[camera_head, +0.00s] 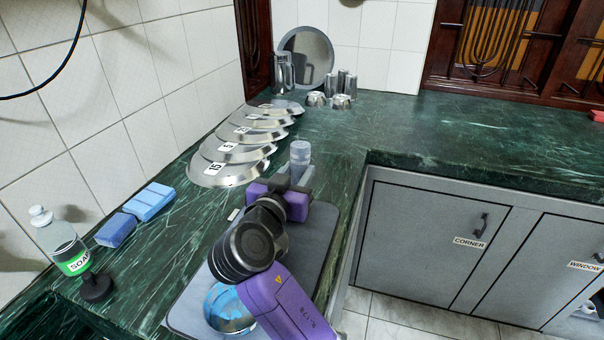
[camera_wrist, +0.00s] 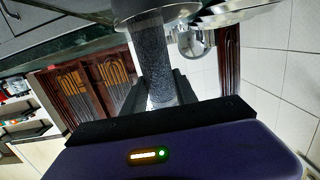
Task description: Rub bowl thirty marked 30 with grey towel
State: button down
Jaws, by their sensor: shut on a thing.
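My gripper (camera_head: 291,178) is above the counter near the plates, shut on an upright, greyish, cylinder-like thing (camera_head: 300,155). In the wrist view the held thing looks grey and textured (camera_wrist: 158,65) between the fingers (camera_wrist: 158,92); I cannot tell whether it is the grey towel. A round bowl with a blue sheen (camera_head: 229,309) sits on the grey mat (camera_head: 318,225), partly hidden by my arm; no mark on it shows. No label reading 30 is legible on any dish. A shiny rounded metal dish (camera_wrist: 193,43) shows beside the held thing.
Several overlapping steel plates (camera_head: 232,175) line the left wall, with labels including 15 and 5. Blue sponges (camera_head: 150,201) and a soap bottle (camera_head: 64,247) stand at the left. Steel cups (camera_head: 342,85) and a large plate (camera_head: 309,55) are at the back. The right counter (camera_head: 470,125) is mostly clear.

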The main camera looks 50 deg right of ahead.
jog(key=shift+w, duration=0.55)
jog(key=shift+a+f, duration=0.1)
jog(key=shift+a, duration=0.15)
jog(key=shift+f+b, duration=0.15)
jog(key=shift+b, duration=0.2)
